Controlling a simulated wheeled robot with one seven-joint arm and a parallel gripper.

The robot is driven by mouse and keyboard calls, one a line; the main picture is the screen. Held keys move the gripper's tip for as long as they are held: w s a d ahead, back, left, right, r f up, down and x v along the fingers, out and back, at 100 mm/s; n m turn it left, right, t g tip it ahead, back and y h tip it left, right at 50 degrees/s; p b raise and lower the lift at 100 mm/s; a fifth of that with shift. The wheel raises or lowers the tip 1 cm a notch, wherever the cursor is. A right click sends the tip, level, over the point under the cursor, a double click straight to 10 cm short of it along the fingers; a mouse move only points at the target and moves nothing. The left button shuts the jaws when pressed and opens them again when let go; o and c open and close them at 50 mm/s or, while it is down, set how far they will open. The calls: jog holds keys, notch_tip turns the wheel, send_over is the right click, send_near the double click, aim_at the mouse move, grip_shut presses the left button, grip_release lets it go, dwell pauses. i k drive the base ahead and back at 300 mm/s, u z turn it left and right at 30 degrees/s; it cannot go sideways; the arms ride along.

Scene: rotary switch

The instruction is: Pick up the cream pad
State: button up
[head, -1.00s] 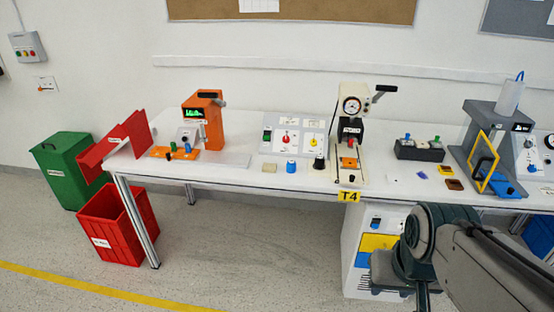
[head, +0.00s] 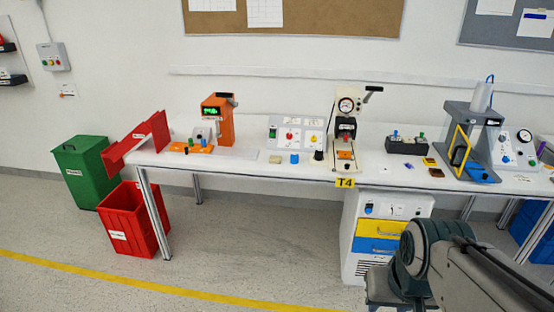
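A small cream pad (head: 276,159) lies flat on the white table (head: 225,168), in front of the grey control panel and left of a blue knob-like piece (head: 294,158). Nothing covers it. My arm shows at the lower right, well away from the pad and in front of the table. My gripper's fingers are not in the picture.
The orange press (head: 217,122) stands left of the pad, the cream press with a gauge (head: 345,125) right of it. A red bin (head: 132,225) and green bin (head: 82,172) stand at the left. A drawer cabinet (head: 385,240) is under the table. The floor left of it is clear.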

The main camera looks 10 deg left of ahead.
aim_at(272, 158)
jog(key=u, duration=0.65)
jog(key=i, duration=0.65)
jog(key=u, duration=1.05)
jog(key=i, duration=1)
jog(key=z, duration=0.35)
jog(key=i, duration=0.85)
jog(key=z, duration=1.15)
jog(key=i, duration=0.3)
jog(key=z, duration=0.3)
